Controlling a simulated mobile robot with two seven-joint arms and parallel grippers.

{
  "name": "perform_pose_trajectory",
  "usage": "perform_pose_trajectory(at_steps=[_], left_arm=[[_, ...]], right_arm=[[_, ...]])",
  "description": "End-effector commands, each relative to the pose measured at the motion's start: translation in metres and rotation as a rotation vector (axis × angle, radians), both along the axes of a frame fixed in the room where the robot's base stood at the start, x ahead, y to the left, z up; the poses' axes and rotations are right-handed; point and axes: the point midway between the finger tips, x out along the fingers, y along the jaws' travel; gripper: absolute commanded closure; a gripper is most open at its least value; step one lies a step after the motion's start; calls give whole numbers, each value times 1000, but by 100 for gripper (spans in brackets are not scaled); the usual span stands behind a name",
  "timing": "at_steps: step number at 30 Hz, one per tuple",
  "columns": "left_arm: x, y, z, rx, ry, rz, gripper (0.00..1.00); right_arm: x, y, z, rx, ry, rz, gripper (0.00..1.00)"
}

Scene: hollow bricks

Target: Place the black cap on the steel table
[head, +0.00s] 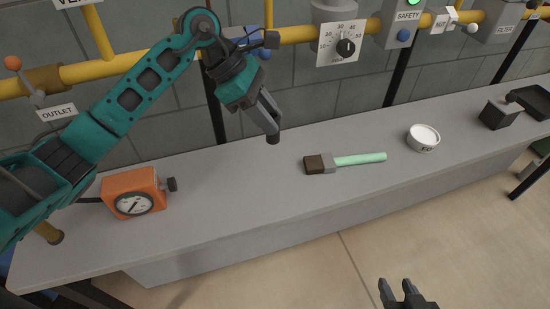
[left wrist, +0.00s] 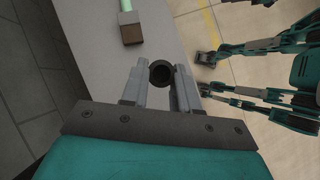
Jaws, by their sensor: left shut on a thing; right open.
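The black cap (left wrist: 161,73) is a small dark round piece between the fingertips of my left gripper (left wrist: 160,76) in the left wrist view. In the head view the cap (head: 273,138) shows at the tips of my left gripper (head: 267,118), which points down above the table. The gripper is shut on it. Whether the cap touches the tabletop I cannot tell. The steel table (head: 240,195) is a long grey bench running across the head view. My right gripper (head: 408,289) is open and empty at the bottom of the head view, in front of the table.
An orange gauge box (head: 134,192) stands at the table's left. A brush (head: 345,161) with a mint handle lies right of my left gripper. A white tub (head: 423,137) and a black block (head: 498,114) stand further right. Yellow pipes (head: 120,64) run along the wall behind.

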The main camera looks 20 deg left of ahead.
Motion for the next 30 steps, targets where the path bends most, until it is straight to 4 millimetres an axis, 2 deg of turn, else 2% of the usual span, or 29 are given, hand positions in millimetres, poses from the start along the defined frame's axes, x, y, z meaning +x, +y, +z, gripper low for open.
perform_pose_trajectory(at_steps=[3,9,17,25,30], left_arm=[[-1,-1,-34,-3,6,0,100],[0,-1,-80,-2,2,0,100],[0,-1,-101,-2,-1,-1,100],[0,-1,-138,-3,1,-1,100],[0,-1,-140,-2,-3,-1,100]], right_arm=[[0,0,1,0,0,0,57],[0,0,1,0,-1,0,57],[0,0,1,0,-1,0,57],[1,0,0,0,-1,0,57],[1,0,0,0,-2,0,57]])
